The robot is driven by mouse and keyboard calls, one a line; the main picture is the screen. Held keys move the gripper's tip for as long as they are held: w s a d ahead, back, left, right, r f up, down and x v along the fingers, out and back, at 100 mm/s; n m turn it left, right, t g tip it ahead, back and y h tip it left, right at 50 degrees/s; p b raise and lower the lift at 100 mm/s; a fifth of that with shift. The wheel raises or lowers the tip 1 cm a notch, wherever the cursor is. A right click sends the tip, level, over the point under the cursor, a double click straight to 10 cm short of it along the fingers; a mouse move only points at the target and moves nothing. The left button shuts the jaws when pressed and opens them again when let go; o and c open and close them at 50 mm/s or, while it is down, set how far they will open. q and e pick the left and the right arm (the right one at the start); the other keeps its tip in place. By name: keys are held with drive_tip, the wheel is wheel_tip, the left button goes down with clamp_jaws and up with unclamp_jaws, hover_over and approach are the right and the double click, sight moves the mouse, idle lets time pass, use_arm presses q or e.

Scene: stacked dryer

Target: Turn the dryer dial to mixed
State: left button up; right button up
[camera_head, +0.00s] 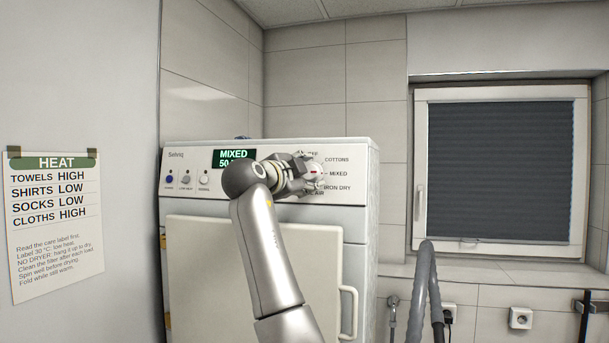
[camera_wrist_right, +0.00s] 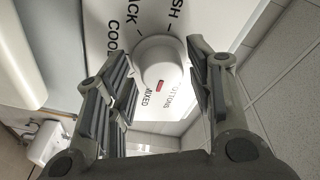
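The dryer (camera_head: 190,213) is a white machine with a control panel on top. Its display (camera_head: 234,158) reads MIXED with a partly covered number starting 50 below. The round white dial (camera_head: 316,172) shows beside my right gripper (camera_head: 305,174); in the right wrist view the dial (camera_wrist_right: 160,60) has a red mark facing the MIXED label (camera_wrist_right: 151,98). My right gripper's fingers (camera_wrist_right: 160,75) are spread on both sides of the dial, with a visible gap at the left; contact at the right I cannot tell. My left gripper is not in view.
A white door (camera_head: 200,265) with a handle (camera_head: 349,312) is below the panel. Small round buttons (camera_head: 187,179) sit left of the display. A heat sign (camera_head: 54,215) hangs at the left. A grey hose (camera_head: 423,285) and a window (camera_head: 500,170) are at the right.

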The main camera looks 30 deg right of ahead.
idle(0.3)
drive_tip(key=v, duration=1.2)
drive_tip(key=shift+f, duration=0.1)
